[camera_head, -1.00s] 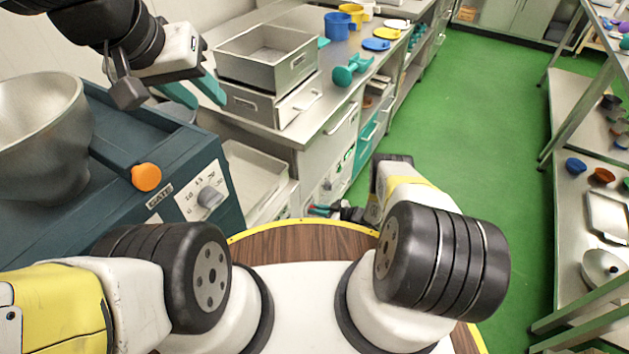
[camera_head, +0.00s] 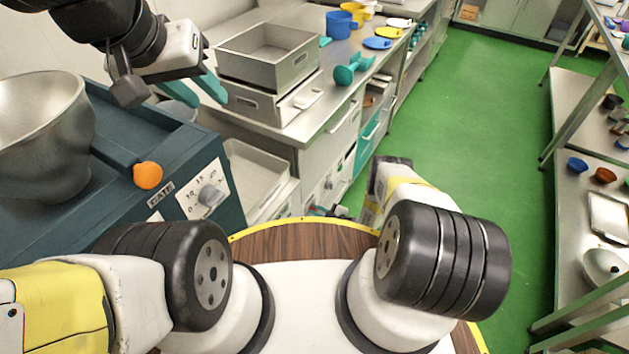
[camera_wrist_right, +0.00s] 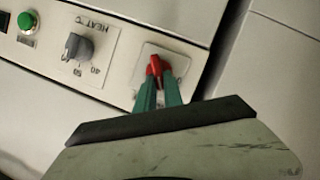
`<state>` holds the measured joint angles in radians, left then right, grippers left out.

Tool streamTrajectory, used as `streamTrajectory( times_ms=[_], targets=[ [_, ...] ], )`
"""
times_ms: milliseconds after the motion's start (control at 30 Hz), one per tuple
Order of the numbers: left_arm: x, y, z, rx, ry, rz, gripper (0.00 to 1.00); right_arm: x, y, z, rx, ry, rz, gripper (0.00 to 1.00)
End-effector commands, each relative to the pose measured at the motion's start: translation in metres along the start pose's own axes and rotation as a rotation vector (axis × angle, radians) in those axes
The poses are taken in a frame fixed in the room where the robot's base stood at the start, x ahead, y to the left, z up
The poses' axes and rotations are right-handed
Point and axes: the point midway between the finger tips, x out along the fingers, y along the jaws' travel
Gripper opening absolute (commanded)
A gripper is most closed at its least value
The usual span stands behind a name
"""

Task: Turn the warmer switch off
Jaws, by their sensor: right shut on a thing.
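The warmer's front panel (camera_wrist_right: 118,25) shows in the right wrist view, with a small red switch (camera_wrist_right: 154,64) on a pale square plate. My right gripper (camera_wrist_right: 160,82) is at the plate, its green fingers closed around the red switch. The fingers hide part of the switch, and its on or off position is hard to tell. In the head view the right gripper is mostly hidden low beside the counter. My left gripper (camera_head: 208,98) is at the upper left, teal fingers apart, with nothing seen between them.
The panel also has a grey heat dial (camera_wrist_right: 78,46) and a green button (camera_wrist_right: 27,21). A metal kettle bowl (camera_head: 40,135) and an orange knob (camera_head: 148,175) are on the left machine. Metal trays (camera_head: 268,62) stand on the counter. The green floor (camera_head: 470,150) is clear.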

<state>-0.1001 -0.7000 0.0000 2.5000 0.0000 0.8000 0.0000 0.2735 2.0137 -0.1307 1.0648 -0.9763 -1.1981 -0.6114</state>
Motion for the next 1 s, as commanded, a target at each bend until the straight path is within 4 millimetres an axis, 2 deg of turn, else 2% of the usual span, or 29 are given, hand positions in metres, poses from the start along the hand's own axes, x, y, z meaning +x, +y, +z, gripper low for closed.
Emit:
streamTrajectory(
  times_ms=[600, 633, 700, 733, 1000],
  targets=[
    [0.0, 0.0, 0.0, 0.0, 0.0, 0.0, 0.34, -0.0007, -0.0012, 0.0013, -0.044, -0.003, 0.017, 0.0],
    [0.0, 0.0, 0.0, 0.0, 0.0, 0.0, 0.34, -0.0007, -0.0012, 0.0013, -0.044, -0.003, 0.017, 0.18],
    [0.0, 0.0, 0.0, 0.0, 0.0, 0.0, 0.34, -0.0007, -0.0012, 0.0011, -0.043, -0.002, 0.017, 0.31],
    [0.0, 0.0, 0.0, 0.0, 0.0, 0.0, 0.34, -0.0006, -0.0012, 0.001, -0.043, -0.002, 0.017, 0.34],
    [0.0, 0.0, 0.0, 0.0, 0.0, 0.0, 0.34, -0.0005, -0.0011, 0.0005, -0.043, -0.001, 0.017, 0.34]
  ],
)
